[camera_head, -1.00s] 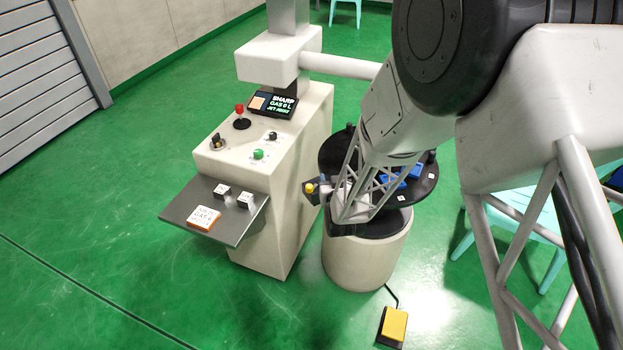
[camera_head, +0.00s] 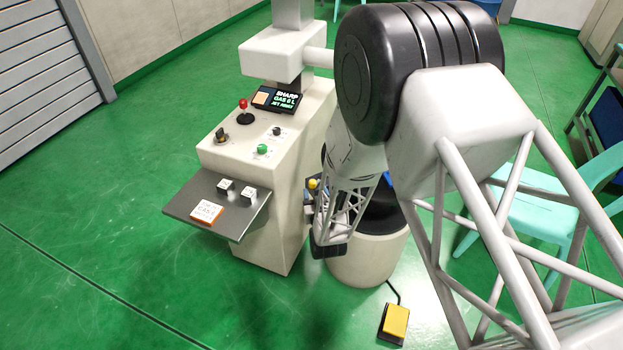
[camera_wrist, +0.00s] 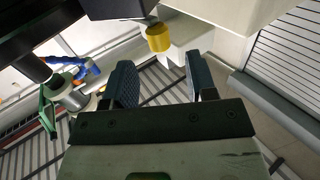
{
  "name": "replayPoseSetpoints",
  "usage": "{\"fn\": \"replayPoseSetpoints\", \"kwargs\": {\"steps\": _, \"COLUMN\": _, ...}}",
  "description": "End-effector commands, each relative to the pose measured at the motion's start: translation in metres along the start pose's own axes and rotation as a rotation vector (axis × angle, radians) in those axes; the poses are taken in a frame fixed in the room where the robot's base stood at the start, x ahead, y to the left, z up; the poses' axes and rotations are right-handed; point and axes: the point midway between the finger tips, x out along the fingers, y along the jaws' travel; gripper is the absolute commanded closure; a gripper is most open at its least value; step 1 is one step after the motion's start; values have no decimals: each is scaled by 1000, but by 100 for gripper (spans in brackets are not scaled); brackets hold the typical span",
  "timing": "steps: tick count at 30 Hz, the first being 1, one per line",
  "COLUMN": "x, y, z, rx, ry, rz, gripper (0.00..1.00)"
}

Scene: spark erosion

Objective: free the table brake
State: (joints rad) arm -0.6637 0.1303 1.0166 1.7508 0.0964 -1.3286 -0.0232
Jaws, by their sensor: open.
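In the wrist view the yellow knob (camera_wrist: 158,38) hangs under a dark body, ahead of my gripper (camera_wrist: 159,66). My gripper's two dark fingers are apart and empty. The knob lies between their lines, a little beyond the tips, with no contact visible.
The pale control cabinet (camera_head: 275,185) stands left of the drum, with a red-topped lever (camera_head: 243,104), a green button (camera_head: 263,149) and a jutting grey shelf (camera_head: 218,213). A yellow pedal (camera_head: 394,322) lies on the floor. Teal chairs (camera_head: 530,222) stand right. Floor at left is clear.

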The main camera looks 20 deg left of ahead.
Motion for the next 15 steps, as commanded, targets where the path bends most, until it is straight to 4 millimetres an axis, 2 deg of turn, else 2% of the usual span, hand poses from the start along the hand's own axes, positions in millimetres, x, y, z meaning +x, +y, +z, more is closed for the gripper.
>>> {"fn": "replayPoseSetpoints", "kwargs": {"steps": 15, "x": 50, "y": 0, "z": 1, "rx": 0, "ry": -1, "rz": 1, "gripper": 48}}
